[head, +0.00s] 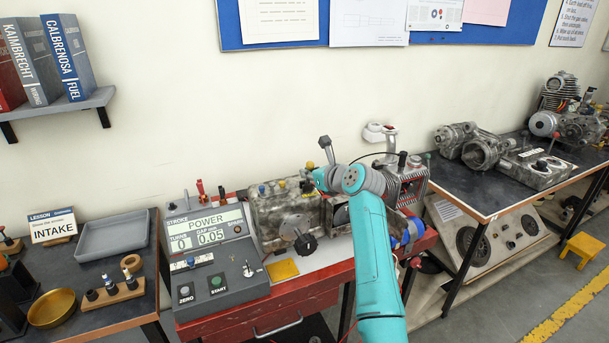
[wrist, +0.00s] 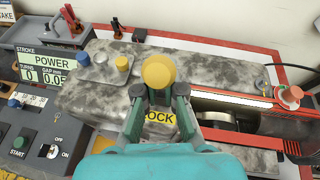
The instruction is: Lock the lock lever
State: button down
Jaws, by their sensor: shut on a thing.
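The lock lever shows in the wrist view as a round yellow knob (wrist: 158,72) standing above a grey, stained metal housing (wrist: 95,95). My gripper (wrist: 160,92) is shut on the lever, with one finger on each side just below the knob. A yellow label (wrist: 160,119) reading "OCK" shows behind the fingers, its first letter hidden. The lever's shaft and base are hidden by my gripper. In the head view my gripper (head: 312,180) is over the right part of the housing (head: 268,203), and my arm covers what lies behind it.
A grey control box (head: 208,245) with a POWER display stands left of the housing on the red cart (head: 270,305). A finned engine part (head: 405,182) is close on the right. Small blue and yellow knobs (wrist: 122,64) rise from the housing's left end.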

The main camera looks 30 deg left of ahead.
jog(key=shift+s+d+y, duration=0.1)
jog(key=shift+d+y, duration=0.05)
jog(key=shift+y, duration=0.15)
jog(key=shift+f, duration=0.15)
jog(key=shift+s+d+f, duration=0.15)
jog(key=shift+d+f, duration=0.05)
jog(key=c, duration=1.3)
grip_release()
jog(key=shift+o, duration=0.2)
jog(key=shift+r, duration=0.1)
jog(key=shift+s+d, duration=0.1)
jog(key=shift+d, duration=0.05)
jog(key=v, duration=1.1)
jog(key=shift+s+d, duration=0.25)
jog(key=shift+s, duration=0.05)
